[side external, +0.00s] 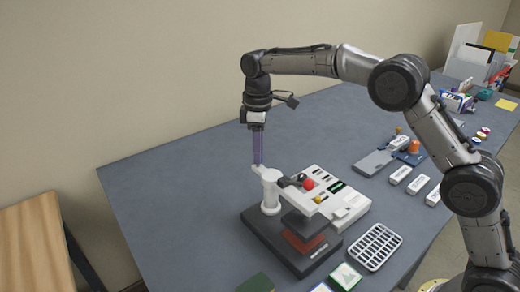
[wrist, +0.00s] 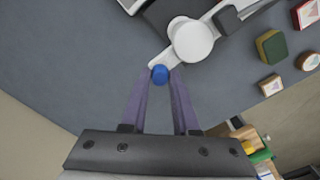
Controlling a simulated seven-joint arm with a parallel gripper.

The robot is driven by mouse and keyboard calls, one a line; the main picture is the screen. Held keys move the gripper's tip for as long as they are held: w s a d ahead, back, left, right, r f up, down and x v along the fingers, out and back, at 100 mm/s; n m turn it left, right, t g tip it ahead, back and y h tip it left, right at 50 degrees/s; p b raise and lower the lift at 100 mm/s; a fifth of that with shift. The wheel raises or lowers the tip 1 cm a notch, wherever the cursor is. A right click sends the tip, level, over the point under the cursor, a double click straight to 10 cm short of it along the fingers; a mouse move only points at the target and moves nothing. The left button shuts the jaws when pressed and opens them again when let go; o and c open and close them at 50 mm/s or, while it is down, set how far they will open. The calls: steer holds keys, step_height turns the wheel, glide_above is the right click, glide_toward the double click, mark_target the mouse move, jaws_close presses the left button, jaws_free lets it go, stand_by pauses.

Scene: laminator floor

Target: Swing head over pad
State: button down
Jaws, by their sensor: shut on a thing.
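A small press with a dark base (side external: 268,242) stands on the table. Its white post (side external: 270,192) carries a swing arm, whose white tail end (side external: 258,170) points toward my gripper. A dark head (side external: 305,222) hangs from the arm's other side. A reddish pad (side external: 304,242) shows below the head in the side view; I cannot tell how squarely they line up. My gripper (wrist: 160,74) has its purple fingers shut on a blue knob (wrist: 160,75) at the tail end. In the side view the fingers hide the knob. The post's round white top (wrist: 192,39) shows beside it.
A white control panel (side external: 335,195) with a red button stands behind the press. A white slotted rack (side external: 375,246) and several small blocks lie to the right. A green block (side external: 256,284) lies near the front edge. The table (side external: 170,190) is clear left of the press.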

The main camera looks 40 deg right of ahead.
steer(key=shift+a+r, duration=0.1)
steer(key=shift+r, duration=0.1)
steer(key=c, duration=1.1)
jaws_free()
steer(key=o, duration=0.4)
steer(key=shift+f, duration=0.15)
steer(key=shift+o, duration=0.2)
step_height(320, 180, up, 14)
